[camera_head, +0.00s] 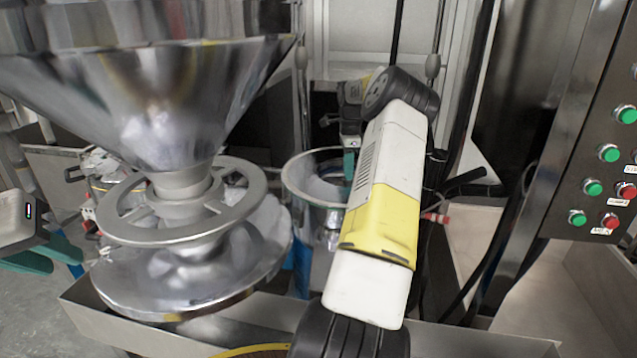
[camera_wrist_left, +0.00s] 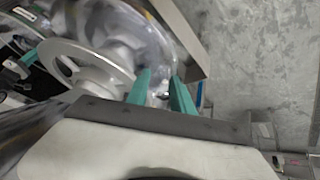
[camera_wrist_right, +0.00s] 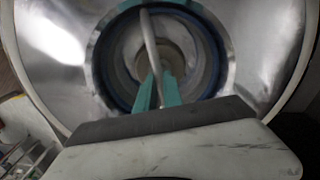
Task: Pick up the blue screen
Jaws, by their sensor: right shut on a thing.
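The blue screen (camera_wrist_right: 102,70) shows in the right wrist view as a round blue-rimmed ring with a thin bar across it. It sits inside a wide shiny metal bowl (camera_wrist_right: 60,40). My right gripper (camera_wrist_right: 158,82) has its green fingers close together, shut on the bar. In the head view the right gripper (camera_head: 348,164) reaches down into the metal bowl (camera_head: 300,175) behind my arm; the screen cannot be made out there. My left gripper (camera_head: 42,256) is at the far left edge, away from the bowl. In the left wrist view its fingers (camera_wrist_left: 160,78) are apart and empty.
A large metal hopper (camera_head: 150,100) with a spoked handwheel (camera_head: 120,225) stands at left, between my left gripper and the bowl. A control panel (camera_head: 600,140) with green and red buttons is at right. A metal trough edge (camera_head: 480,340) runs along the front.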

